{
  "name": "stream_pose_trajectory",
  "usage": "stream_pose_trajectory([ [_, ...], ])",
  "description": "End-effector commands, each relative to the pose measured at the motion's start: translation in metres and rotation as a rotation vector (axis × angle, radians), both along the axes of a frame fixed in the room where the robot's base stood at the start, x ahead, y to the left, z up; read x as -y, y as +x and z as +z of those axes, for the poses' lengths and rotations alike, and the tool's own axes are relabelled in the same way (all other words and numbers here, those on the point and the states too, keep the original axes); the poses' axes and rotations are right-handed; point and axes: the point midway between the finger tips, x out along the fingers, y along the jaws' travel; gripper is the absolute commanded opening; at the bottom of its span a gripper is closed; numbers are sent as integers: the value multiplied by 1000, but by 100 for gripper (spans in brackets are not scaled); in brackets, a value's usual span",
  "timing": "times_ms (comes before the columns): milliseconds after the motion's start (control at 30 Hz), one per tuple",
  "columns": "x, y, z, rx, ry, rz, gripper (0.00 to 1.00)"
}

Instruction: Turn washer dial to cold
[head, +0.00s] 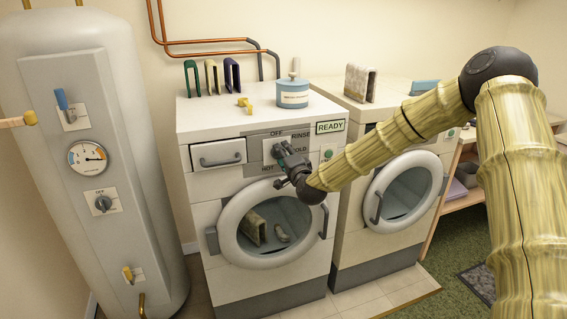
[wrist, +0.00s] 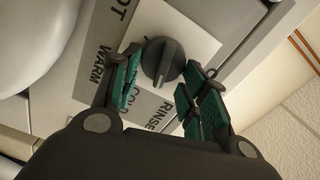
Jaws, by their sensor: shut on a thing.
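The washer dial (wrist: 162,62) is a dark round knob with a raised bar on a pale square plate. The labels WARM, COLD and RINSE show around it in the wrist view, with HOT partly cut off. My gripper (wrist: 160,85) is shut on the dial, one green-padded finger on each side. The bar lies roughly toward the COLD and RINSE side in the wrist view, but I cannot tell its exact setting. In the head view, my gripper (head: 284,153) is at the panel of the left washer (head: 210,215) and covers much of the dial and part of the labels.
A READY sign (head: 330,127) is right of the dial. A blue canister (head: 292,94) and yellow piece (head: 244,104) stand on the washer top. The round door (head: 232,238) lies below my gripper. A second machine (head: 352,235) is at right, a tank (head: 75,220) at left.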

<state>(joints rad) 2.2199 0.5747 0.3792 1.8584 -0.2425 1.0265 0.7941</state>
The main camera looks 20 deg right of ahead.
Motion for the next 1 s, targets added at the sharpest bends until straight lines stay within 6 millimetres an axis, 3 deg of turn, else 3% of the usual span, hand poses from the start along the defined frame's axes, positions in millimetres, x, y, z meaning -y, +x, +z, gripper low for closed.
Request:
stream_pose_trajectory([
  [500,3,0,-7,-10,352,-4,20],
  [1000,2,0,-6,-14,421,-3,20],
])
